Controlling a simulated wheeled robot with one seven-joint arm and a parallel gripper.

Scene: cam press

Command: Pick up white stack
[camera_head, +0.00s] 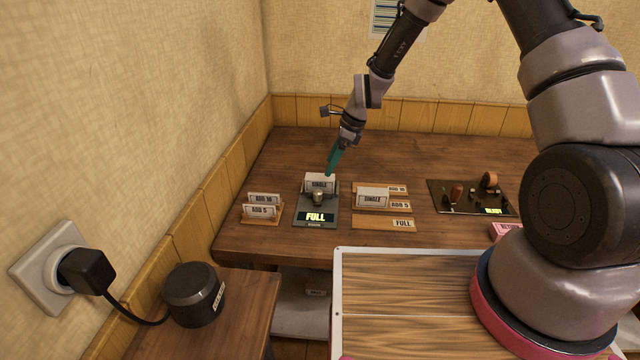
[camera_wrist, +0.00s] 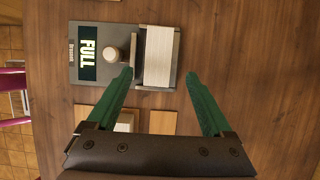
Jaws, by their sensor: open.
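A white stack (camera_head: 320,183) with a "SINGLE" label stands in the grey press (camera_head: 301,212), whose display reads "FULL". In the wrist view the stack (camera_wrist: 159,52) is a pale block beside the round knob (camera_wrist: 113,54) and upright plate of the press (camera_wrist: 88,74). My gripper (camera_head: 332,168) is above and close to this stack. A second white "SINGLE" stack (camera_head: 372,197) lies on a wooden tray to the right.
A wooden holder (camera_head: 262,217) with "ADD 10" and "ADD 5" blocks stands left of the press. A dark board (camera_head: 465,204) with small tools is farther right. Bare table (camera_head: 300,150) lies behind the press.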

